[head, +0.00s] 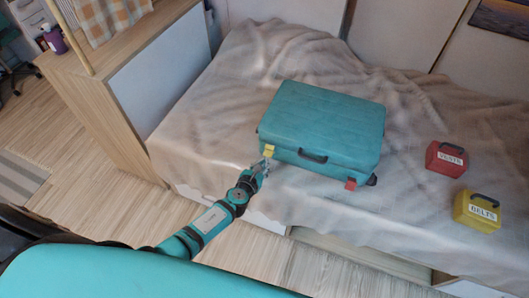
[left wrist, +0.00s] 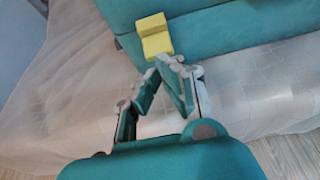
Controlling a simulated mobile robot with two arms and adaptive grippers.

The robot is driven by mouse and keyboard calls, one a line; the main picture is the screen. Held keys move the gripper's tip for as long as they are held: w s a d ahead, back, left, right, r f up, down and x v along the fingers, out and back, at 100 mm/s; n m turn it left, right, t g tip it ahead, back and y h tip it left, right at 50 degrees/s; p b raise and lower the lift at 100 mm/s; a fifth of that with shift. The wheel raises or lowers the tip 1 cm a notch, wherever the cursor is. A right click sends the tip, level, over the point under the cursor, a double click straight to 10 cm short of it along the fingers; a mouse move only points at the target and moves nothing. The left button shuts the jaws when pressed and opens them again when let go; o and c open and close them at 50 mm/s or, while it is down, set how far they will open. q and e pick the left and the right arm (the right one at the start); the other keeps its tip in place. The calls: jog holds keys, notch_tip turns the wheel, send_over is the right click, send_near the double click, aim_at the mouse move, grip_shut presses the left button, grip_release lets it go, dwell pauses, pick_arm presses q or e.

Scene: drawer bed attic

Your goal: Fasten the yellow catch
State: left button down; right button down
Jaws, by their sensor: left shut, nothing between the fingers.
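A closed teal suitcase (head: 325,122) lies on the bed with its handle (head: 312,156) facing me. The yellow catch (head: 269,150) is on its front face near the left corner; it also shows in the left wrist view (left wrist: 154,36). A red catch (head: 350,184) sits near the right end of the front face. My left gripper (head: 264,166) is just below and in front of the yellow catch. In the left wrist view its fingers (left wrist: 162,68) meet at the tips, empty, close below the catch. I cannot tell if they touch it. My right gripper is not in view.
A red box (head: 446,159) labelled VESTS and a yellow box (head: 477,211) labelled BELTS stand on the bed to the right. The rumpled bed cover (head: 215,135) is clear left of the suitcase. A wooden cabinet (head: 120,70) stands at the left.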

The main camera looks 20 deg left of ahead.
aim_at(267, 149)
pick_arm(q)
jog(key=shift+w+r, duration=0.15)
jog(key=shift+r, duration=0.2)
jog(key=shift+w+r+p, duration=0.35)
jog(key=shift+r+p, duration=0.55)
jog(key=shift+p, duration=0.05)
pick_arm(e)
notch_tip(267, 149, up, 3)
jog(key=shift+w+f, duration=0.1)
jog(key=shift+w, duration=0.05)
pick_arm(q)
jog(key=shift+r, duration=0.1)
dwell(0.4)
jog(key=shift+r+p, duration=0.75)
jog(key=shift+p, duration=0.05)
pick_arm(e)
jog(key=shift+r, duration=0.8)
